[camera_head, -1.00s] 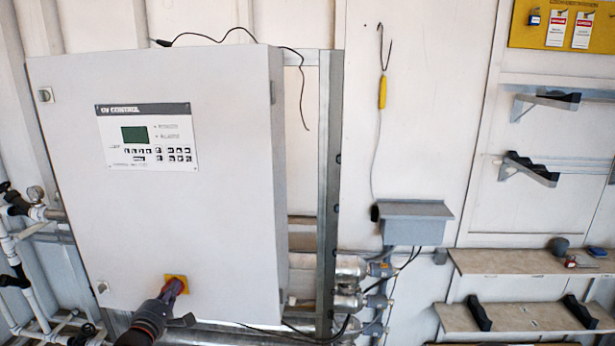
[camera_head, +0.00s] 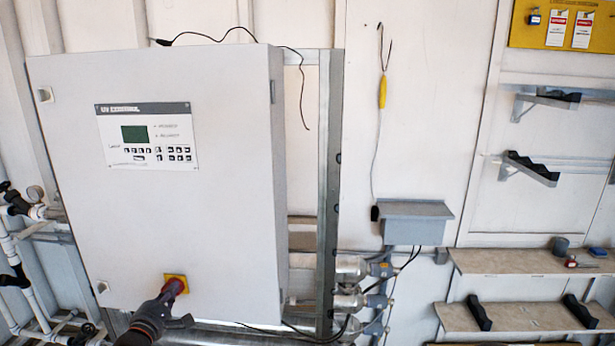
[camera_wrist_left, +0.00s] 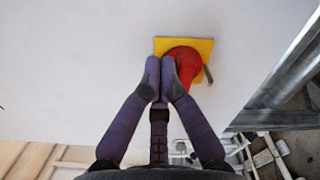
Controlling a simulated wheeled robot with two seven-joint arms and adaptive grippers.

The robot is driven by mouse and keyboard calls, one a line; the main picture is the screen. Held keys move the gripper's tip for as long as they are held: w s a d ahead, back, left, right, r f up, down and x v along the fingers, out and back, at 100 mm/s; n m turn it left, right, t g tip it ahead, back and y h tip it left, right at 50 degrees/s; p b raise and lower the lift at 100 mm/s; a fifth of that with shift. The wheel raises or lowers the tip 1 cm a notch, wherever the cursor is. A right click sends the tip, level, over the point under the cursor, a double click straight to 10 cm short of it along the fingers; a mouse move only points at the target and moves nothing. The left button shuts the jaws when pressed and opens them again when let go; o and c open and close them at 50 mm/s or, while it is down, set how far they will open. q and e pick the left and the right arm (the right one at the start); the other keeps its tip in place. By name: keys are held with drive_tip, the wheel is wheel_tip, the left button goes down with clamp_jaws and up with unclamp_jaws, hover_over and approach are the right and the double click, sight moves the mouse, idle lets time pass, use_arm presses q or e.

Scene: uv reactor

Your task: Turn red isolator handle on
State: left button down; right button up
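The red isolator handle (camera_head: 176,285) sits on a square yellow plate (camera_head: 168,276) low on the grey UV control cabinet (camera_head: 215,230). My left gripper (camera_head: 170,297) is right at the handle, just in front and below it. In the left wrist view, the fingertips (camera_wrist_left: 160,68) lie close together at the left side of the red handle (camera_wrist_left: 186,60), over the lower edge of the yellow plate (camera_wrist_left: 204,46). The right finger covers part of the handle. Whether the fingers grip it cannot be made out. My right gripper is not in view.
Shelves (camera_head: 510,262) are at far right. Loose cables hang below the cabinet.

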use_arm(q)
drive_tip(key=shift+d+f, duration=0.7)
drive_tip(key=shift+f, duration=0.55)
drive_tip(key=shift+d, duration=0.1)
idle(0.6)
drive_tip(key=shift+s+d+r, duration=0.1)
drive_tip(key=shift+d, duration=0.2)
drive_tip(key=s, duration=0.6)
drive_tip(key=shift+a, duration=0.25)
drive_tip(key=shift+d, duration=0.1)
